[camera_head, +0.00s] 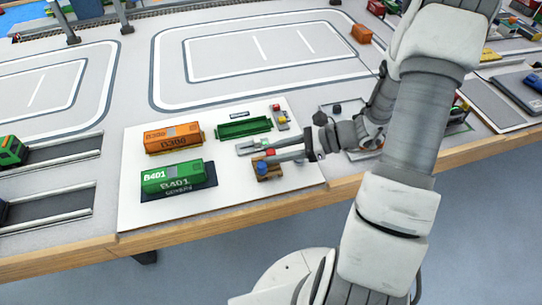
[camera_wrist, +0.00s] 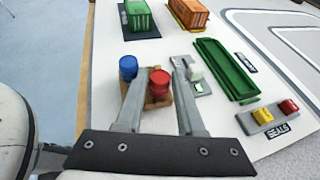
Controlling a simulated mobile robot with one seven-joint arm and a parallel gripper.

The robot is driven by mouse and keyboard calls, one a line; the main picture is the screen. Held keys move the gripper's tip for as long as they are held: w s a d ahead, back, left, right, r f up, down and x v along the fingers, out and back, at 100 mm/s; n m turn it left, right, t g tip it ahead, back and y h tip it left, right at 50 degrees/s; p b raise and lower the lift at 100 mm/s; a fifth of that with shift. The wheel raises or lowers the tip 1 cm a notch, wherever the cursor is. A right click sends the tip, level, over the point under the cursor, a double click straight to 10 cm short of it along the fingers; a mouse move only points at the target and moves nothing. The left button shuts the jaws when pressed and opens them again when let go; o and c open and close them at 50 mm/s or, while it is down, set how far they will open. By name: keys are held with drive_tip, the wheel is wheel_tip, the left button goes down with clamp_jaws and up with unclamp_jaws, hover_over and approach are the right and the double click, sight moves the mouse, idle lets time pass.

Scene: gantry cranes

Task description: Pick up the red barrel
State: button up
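The red barrel (camera_wrist: 159,82) stands beside the blue barrel (camera_wrist: 128,67) on a small brown pallet (camera_wrist: 160,115). In the wrist view my gripper (camera_wrist: 161,67) is open, and the red barrel shows between its two fingers, nearer the left one. I cannot tell whether either finger touches it. In the head view my gripper (camera_head: 252,154) reaches in from the right over the white board. There the red barrel (camera_head: 270,152) is largely hidden by a finger; the blue barrel (camera_head: 262,167) shows in front.
The white board (camera_head: 225,213) also holds an orange container (camera_head: 173,138), a green container (camera_head: 172,177), an open green tray (camera_head: 243,127) and a small seals block (camera_head: 280,117). The board's front is clear.

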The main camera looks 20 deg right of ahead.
drive_tip(key=shift+w+a+f, duration=0.1)
drive_tip(key=shift+a+f, duration=0.05)
drive_tip(key=shift+a, duration=0.15)
clamp_jaws()
